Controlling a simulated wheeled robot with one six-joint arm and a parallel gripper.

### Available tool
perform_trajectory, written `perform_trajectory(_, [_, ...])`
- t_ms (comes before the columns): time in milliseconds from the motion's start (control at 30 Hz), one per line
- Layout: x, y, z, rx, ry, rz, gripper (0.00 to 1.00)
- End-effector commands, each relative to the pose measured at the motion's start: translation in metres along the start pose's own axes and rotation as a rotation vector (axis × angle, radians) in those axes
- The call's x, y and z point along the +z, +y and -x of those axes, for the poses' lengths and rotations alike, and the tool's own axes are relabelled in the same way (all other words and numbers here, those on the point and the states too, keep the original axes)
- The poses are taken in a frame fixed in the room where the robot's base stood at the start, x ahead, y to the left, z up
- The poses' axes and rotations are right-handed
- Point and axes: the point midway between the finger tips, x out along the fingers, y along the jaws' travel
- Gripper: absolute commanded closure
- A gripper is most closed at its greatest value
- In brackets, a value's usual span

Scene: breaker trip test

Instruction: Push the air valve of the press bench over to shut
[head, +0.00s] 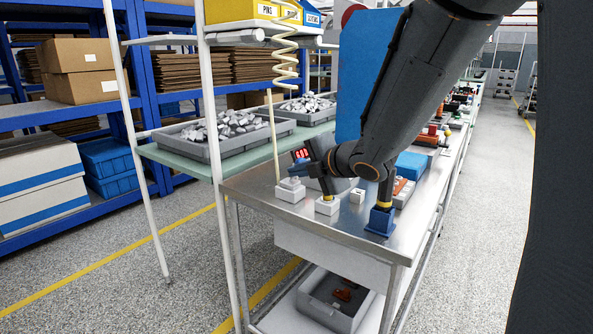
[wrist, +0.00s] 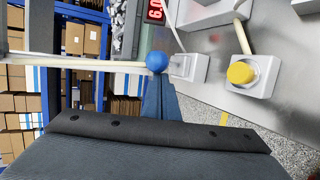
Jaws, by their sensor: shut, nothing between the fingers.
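The air valve is a white block (head: 290,190) at the left end of the steel press bench (head: 262,183), with a cream air hose (head: 274,140) rising from it. In the wrist view the valve block (wrist: 190,67) has a round blue knob (wrist: 157,61) beside it, at the tip of my fingers.
A white box with a yellow button (wrist: 241,72) stands right beside the valve. A red digital display (head: 301,153) is behind my gripper. A small white block (head: 357,195) and a blue-based post (head: 380,221) stand nearer the bench's right edge. Metal parts fill grey trays (head: 205,150) behind.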

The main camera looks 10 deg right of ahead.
Motion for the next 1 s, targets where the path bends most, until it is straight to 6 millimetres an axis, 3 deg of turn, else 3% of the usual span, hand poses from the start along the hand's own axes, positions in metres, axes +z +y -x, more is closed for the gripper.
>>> perform_trajectory(567, [0.0, -0.001, -0.001, 0.0, 0.0, 0.0, 1.0])
perform_trajectory(1000, [-0.004, 0.0, -0.015, 0.001, -0.001, 0.0, 1.0])
